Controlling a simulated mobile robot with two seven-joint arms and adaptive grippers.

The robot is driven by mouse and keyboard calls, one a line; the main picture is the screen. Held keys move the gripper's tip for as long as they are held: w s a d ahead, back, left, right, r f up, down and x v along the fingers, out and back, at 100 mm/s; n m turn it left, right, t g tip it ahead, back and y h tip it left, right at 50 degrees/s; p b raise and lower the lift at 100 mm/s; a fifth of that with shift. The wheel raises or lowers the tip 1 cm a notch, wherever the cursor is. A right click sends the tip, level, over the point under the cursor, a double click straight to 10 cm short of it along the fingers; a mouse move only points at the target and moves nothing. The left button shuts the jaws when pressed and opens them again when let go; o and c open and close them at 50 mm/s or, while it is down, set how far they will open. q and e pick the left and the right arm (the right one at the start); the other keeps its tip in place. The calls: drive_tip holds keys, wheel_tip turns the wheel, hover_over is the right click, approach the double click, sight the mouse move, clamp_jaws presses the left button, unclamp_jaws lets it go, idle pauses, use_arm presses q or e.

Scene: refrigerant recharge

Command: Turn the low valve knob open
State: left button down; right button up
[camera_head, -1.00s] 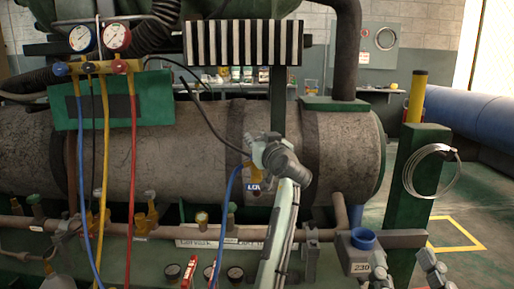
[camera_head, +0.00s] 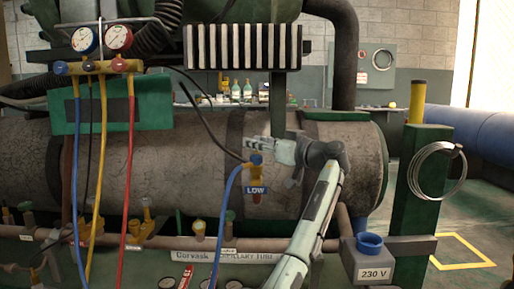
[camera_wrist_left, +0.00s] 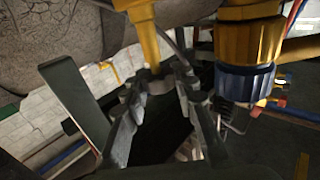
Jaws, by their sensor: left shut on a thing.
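The low valve (camera_head: 257,183) stands at the front of the grey tank. It has a yellow body, a blue "LOW" label, a blue coupling on top and a blue hose running down to the left. My left gripper (camera_head: 252,143) is just above and behind the coupling, its fingers pointing left. In the left wrist view, my left gripper (camera_wrist_left: 158,90) is shut on the small grey knob (camera_wrist_left: 160,86) at the end of a yellow stem. The blue ribbed coupling (camera_wrist_left: 245,82) is beside the fingers on the right. My right gripper is out of view.
The gauge manifold (camera_head: 98,67) with blue, yellow and red hoses hangs at the left. The large tank (camera_head: 150,170) fills the space behind. A green post (camera_head: 430,195) with a coiled wire and a 230 V box (camera_head: 372,268) stand on the right.

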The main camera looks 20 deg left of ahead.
use_arm(q)
drive_tip(key=shift+n+g+y, duration=0.4)
drive_tip(key=shift+n+g, duration=0.1)
drive_tip(key=shift+g, duration=0.2)
drive_tip(key=c, duration=1.2)
unclamp_jaws()
drive_tip(key=v, duration=1.2)
